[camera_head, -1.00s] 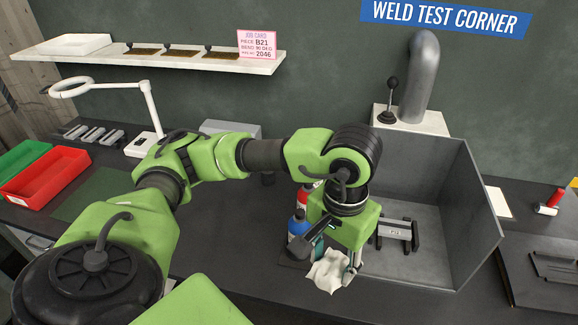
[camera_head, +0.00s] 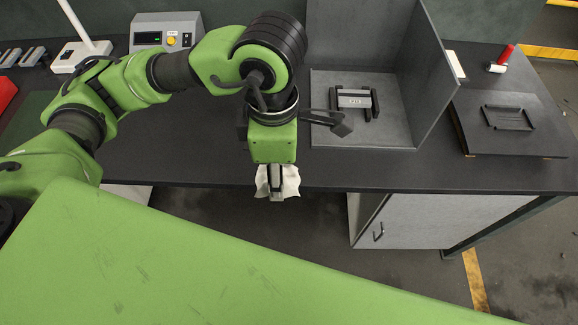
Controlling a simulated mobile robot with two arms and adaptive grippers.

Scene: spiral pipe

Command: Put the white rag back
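The white rag (camera_head: 290,181) hangs from my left gripper (camera_head: 277,195), just in front of the bench's front edge. The gripper's fingers cover the middle of the rag, and its pale cloth shows on both sides of them. The fingers look closed on it. My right gripper is not in view.
The dark bench (camera_head: 220,150) runs behind the gripper. A grey walled booth (camera_head: 335,143) with a small clamp fixture (camera_head: 354,100) stands to the right. A grey control box (camera_head: 165,28) is at the back left. A dark plate (camera_head: 505,135) lies at the far right.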

